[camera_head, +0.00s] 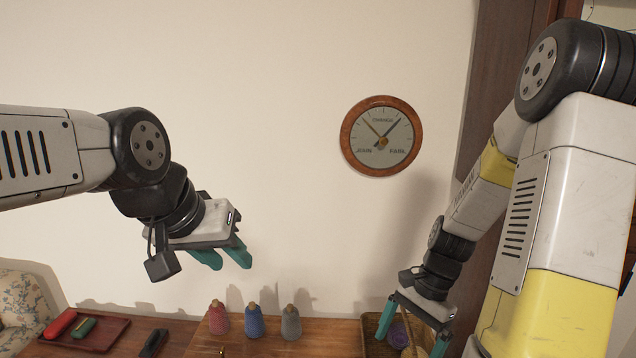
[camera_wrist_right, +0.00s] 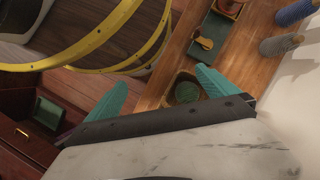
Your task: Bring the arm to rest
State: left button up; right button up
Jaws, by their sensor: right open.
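My left gripper (camera_head: 223,256) hangs in front of the pale wall, above the table, with its two teal fingers a little apart and nothing visible between them. My right gripper (camera_head: 410,342) points down over the right end of the wooden table, its teal fingers spread wide. It also shows open in the right wrist view (camera_wrist_right: 158,80), with nothing held between the fingers.
Three cones of yarn, red (camera_head: 219,318), blue (camera_head: 254,321) and grey (camera_head: 291,323), stand on the table. A red-brown tray (camera_head: 104,334) is at the left. Yellow-rimmed hoops (camera_wrist_right: 105,35) show in the right wrist view.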

jog(key=s+a+r+n+t, duration=0.1)
jog(key=r+n+t, duration=0.2)
jog(key=r, duration=0.5)
jog(key=s+a+r+n+t+h, duration=0.1)
jog(key=r+n, duration=0.3)
jog(key=r, duration=0.4)
jog(key=s+a+r+n+t, duration=0.1)
jog(key=r+n+t, duration=0.3)
jog(key=r, duration=0.5)
jog(key=shift+s+a+t, duration=0.3)
jog(key=shift+s+a, duration=0.05)
jog(key=shift+s, duration=0.25)
